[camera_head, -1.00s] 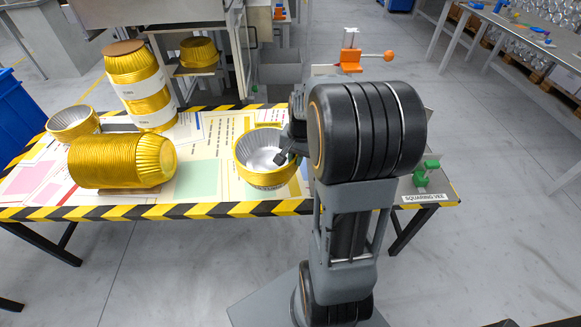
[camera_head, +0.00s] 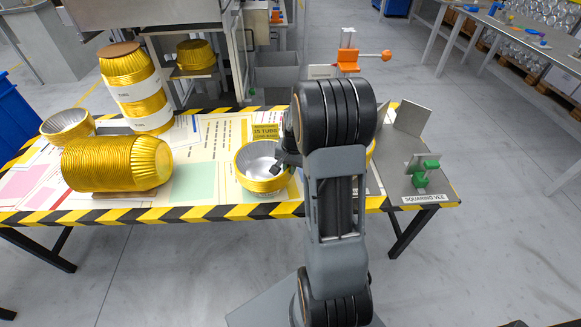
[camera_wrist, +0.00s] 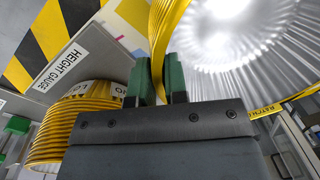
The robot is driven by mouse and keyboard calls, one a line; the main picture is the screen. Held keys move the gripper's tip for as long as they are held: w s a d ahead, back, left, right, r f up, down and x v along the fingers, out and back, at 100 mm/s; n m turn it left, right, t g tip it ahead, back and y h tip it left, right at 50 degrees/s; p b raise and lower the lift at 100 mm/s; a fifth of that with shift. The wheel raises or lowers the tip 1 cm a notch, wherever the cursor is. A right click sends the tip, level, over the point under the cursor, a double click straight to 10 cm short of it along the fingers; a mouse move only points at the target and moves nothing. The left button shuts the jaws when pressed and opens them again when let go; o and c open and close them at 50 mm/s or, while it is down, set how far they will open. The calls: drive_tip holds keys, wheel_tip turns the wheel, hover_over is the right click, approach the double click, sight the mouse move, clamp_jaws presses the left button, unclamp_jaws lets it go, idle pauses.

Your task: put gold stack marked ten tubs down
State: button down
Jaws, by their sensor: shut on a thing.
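A gold tub or stack of tubs (camera_head: 262,183), silver inside, is by my gripper (camera_head: 284,158) over the left part of the table. In the wrist view my gripper (camera_wrist: 160,88) is shut with its green fingers on the rim of this gold stack (camera_wrist: 156,40); its silver inside (camera_wrist: 225,75) fills the upper right. I cannot tell whether its base touches the table, or its marking. A card (camera_head: 266,131) reading "15 TUBS" shows behind it. Another gold stack (camera_wrist: 70,130) with a partly hidden label stands left of the fingers; a sliver (camera_head: 371,150) shows behind my arm.
A gold stack lies on its side (camera_head: 115,163) at left. A white-banded stack (camera_head: 135,90) and a small gold tub (camera_head: 67,124) stand behind it. A squaring vee (camera_head: 412,118) and a green clamp (camera_head: 424,170) occupy the right end. A striped edge borders the table (camera_head: 180,214).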

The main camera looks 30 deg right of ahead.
drive_tip(key=c, duration=1.1)
unclamp_jaws()
drive_tip(key=shift+f, duration=0.1)
drive_tip(key=shift+c, duration=0.2)
wheel_tip(320, 180, up, 11)
drive_tip(key=p, duration=0.2)
drive_tip(key=s+a+r+n+t, duration=0.1)
drive_tip(key=s+a+r+n, duration=0.1)
drive_tip(key=s+a+n, duration=0.3)
drive_tip(key=s+a+r+n+t, duration=0.1)
drive_tip(key=s+a+r+n, duration=0.1)
drive_tip(key=s+a+n, duration=0.3)
drive_tip(key=s+a, duration=0.4)
drive_tip(key=a, duration=0.2)
drive_tip(key=shift+s+r+h, duration=0.15)
drive_tip(key=shift+r+h, duration=0.15)
drive_tip(key=shift+h, duration=0.1)
